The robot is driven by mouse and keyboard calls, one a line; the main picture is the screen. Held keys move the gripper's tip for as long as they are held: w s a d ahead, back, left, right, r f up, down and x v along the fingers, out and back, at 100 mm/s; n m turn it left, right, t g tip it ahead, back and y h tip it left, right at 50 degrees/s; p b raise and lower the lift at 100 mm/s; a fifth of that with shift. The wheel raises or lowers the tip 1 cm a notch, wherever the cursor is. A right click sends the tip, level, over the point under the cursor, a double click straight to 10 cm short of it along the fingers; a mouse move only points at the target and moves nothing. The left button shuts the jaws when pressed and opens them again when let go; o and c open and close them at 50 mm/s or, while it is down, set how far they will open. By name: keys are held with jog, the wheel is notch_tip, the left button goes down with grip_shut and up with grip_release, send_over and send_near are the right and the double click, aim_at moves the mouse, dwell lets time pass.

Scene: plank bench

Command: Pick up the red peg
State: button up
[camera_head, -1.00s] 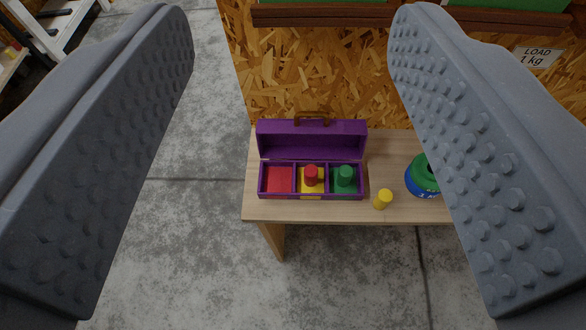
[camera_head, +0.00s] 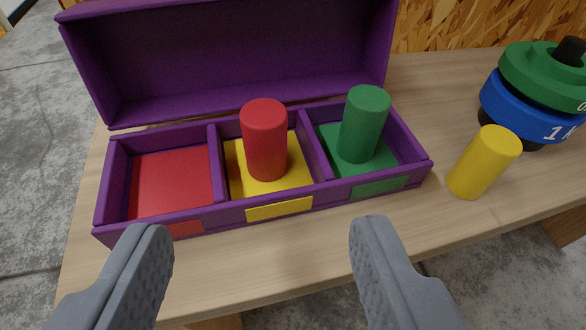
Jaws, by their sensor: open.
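The red peg (camera_head: 265,140) stands upright in the middle, yellow-floored compartment of the open purple box (camera_head: 218,214). My gripper (camera_head: 258,238) is open and empty, in front of the box. Its two fingers are spread wide, with the red peg beyond and between them in the picture. The green peg (camera_head: 363,124) stands in the right, green-floored compartment. The left compartment has a red floor (camera_head: 171,182) and holds no peg. The yellow peg (camera_head: 484,162) stands on the bench to the right of the box. The fingers touch no peg.
The box's lid (camera_head: 235,55) is raised at the back. A stack of green and blue weights (camera_head: 530,105) stands at the right. The wooden bench (camera_head: 250,275) is clear along its front edge, with grey floor (camera_head: 40,130) to the left.

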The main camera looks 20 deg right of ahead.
aim_at(264, 133)
jog(key=b+x, duration=0.1)
jog(key=x, duration=1.2)
jog(key=c, duration=1.1)
